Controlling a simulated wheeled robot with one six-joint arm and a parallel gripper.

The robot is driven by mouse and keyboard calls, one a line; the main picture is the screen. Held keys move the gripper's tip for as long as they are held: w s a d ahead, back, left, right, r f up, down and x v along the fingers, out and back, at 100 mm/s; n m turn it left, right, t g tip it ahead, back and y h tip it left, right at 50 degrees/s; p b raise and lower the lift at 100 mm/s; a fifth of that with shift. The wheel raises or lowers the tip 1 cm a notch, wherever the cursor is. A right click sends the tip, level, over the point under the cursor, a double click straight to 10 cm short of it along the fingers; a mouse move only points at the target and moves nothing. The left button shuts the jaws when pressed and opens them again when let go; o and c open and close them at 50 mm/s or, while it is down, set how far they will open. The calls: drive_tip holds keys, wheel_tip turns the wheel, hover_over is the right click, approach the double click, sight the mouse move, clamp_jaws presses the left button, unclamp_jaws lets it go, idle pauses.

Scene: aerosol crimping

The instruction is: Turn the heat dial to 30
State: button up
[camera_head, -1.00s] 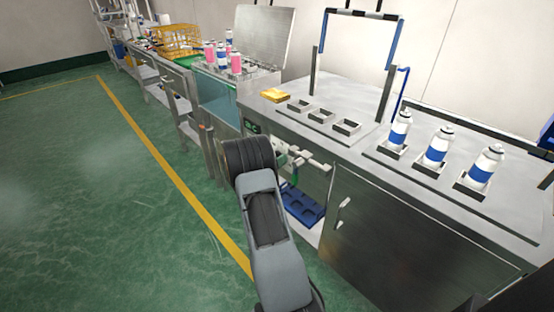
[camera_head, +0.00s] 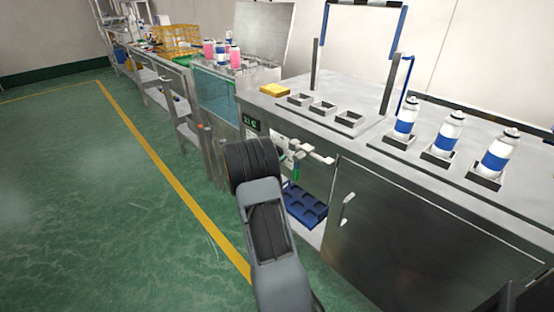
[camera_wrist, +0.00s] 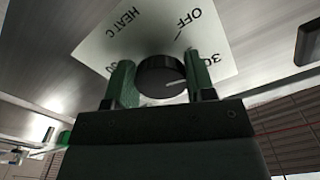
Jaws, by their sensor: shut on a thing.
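The heat dial (camera_wrist: 162,82) is a round black knob on a white label plate (camera_wrist: 150,35) in the wrist view. The plate reads HEAT C, OFF and 30, with another number partly hidden at lower left. The dial's white pointer line points to the right, toward the side with the 30 mark. My gripper (camera_wrist: 160,78) has a green finger on each side of the dial and is shut on it. In the head view my arm hides the dial and the fingers.
A small lit green display (camera_head: 251,123) is on the cabinet front. White pipes with a green part (camera_head: 296,170) stick out right of my wrist. A blue tray (camera_head: 304,204) lies below. Several white-and-blue cans stand on the worktop (camera_head: 380,150). The floor at left is clear.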

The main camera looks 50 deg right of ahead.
drive_tip(key=shift+f+m+b, duration=0.15)
drive_tip(key=shift+m+b, duration=0.95)
drive_tip(key=shift+m, duration=0.4)
drive_tip(key=o, duration=0.9)
drive_tip(key=shift+w+a, duration=0.1)
drive_tip(key=a, duration=0.4)
drive_tip(key=a+p, duration=0.1)
drive_tip(key=a, duration=0.4)
drive_tip(key=w+a+p, duration=0.1)
drive_tip(key=a, duration=0.3)
drive_tip(key=shift+a, duration=0.35)
drive_tip(key=shift+r, duration=0.2)
